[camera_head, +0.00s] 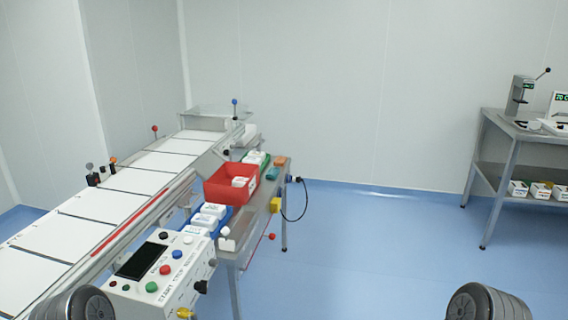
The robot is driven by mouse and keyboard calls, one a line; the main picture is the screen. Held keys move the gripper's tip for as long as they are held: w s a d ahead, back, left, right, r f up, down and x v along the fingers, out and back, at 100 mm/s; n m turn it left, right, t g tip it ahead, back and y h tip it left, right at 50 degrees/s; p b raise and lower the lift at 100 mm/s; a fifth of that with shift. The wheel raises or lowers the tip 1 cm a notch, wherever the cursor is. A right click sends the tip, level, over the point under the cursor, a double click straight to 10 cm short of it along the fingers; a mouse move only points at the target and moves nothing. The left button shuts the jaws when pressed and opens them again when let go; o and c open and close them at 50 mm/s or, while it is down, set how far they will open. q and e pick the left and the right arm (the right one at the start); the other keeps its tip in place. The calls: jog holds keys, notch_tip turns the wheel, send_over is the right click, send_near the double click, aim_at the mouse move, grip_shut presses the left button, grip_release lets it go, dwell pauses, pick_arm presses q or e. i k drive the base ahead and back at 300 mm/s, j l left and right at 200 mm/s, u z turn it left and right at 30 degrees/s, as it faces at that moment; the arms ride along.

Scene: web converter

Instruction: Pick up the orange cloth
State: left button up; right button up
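A small flat orange item (280,160), which looks like the orange cloth, lies near the far right end of the narrow metal side shelf beside the machine. It is behind and to the right of the red bin (222,187) and just beyond a small teal item (272,173). It is too small to see any folds. Neither gripper shows. Only rounded dark grey parts of my own arms show at the bottom left and bottom right edges.
The long converter (110,210) with white sheets fills the left. A control box (165,275) stands at its near end. Blue (222,218) and green trays hold white boxes. A black cable (306,205) loops off the shelf. Blue floor (380,240) is clear towards the right bench (510,140).

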aim_at(280, 161)
jog(key=u, duration=3.2)
jog(key=z, duration=3.2)
jog(key=i+l+z, duration=0.1)
jog(key=i+z, duration=0.3)
jog(key=i, duration=1.65)
